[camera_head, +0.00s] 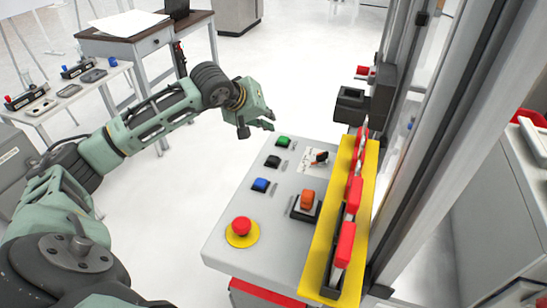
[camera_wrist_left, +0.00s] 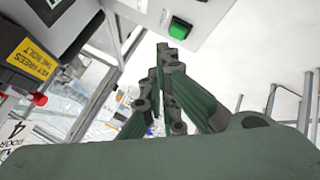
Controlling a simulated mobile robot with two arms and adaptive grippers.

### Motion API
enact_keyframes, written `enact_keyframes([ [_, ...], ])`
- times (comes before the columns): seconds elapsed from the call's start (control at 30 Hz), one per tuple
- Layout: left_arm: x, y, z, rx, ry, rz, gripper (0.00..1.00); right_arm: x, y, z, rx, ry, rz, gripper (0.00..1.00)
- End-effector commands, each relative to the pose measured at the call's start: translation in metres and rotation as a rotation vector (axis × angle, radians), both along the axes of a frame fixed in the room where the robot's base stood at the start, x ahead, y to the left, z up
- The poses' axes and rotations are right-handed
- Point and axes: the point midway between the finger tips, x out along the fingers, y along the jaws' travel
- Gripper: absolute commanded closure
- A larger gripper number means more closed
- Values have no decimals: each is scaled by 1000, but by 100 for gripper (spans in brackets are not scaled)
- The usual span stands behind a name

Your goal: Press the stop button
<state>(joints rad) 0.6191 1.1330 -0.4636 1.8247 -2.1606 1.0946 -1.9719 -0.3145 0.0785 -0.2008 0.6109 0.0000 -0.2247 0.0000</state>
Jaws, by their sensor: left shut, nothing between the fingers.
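A grey control panel (camera_head: 225,247) stands in the head view. A red mushroom button (camera_head: 241,227) on a yellow ring is near its front left corner. Blue (camera_head: 261,185), black (camera_head: 272,161) and green (camera_head: 283,141) square buttons run up its left side; I cannot read their labels. My left gripper (camera_head: 262,124) is shut and empty, beyond the panel's far left end, near the green button and well away from the red one. In the left wrist view the shut fingers (camera_wrist_left: 167,65) point toward the green button (camera_wrist_left: 180,28), apart from it. My right gripper is not in view.
An orange rocker switch (camera_head: 307,201) and a black-and-red selector (camera_head: 320,157) sit mid-panel. A yellow rail (camera_head: 325,254) with red-handled levers lines the right side, beside metal posts. A table (camera_head: 130,47) and a bench with devices (camera_head: 65,95) stand behind left.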

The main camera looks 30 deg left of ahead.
Motion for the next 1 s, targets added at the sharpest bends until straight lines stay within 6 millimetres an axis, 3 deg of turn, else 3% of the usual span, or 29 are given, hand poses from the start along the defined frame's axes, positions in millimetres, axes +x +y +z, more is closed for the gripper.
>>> enact_keyframes([
  [0.17,0,0,-6,-3,1,0,100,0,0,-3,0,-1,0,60],
  [0.47,0,-1,-38,-6,2,0,100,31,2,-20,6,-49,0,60],
  [0.73,1,0,-78,-4,-1,0,100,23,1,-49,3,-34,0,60],
  [1.0,1,0,-89,-5,-1,1,100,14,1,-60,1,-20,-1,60],
])
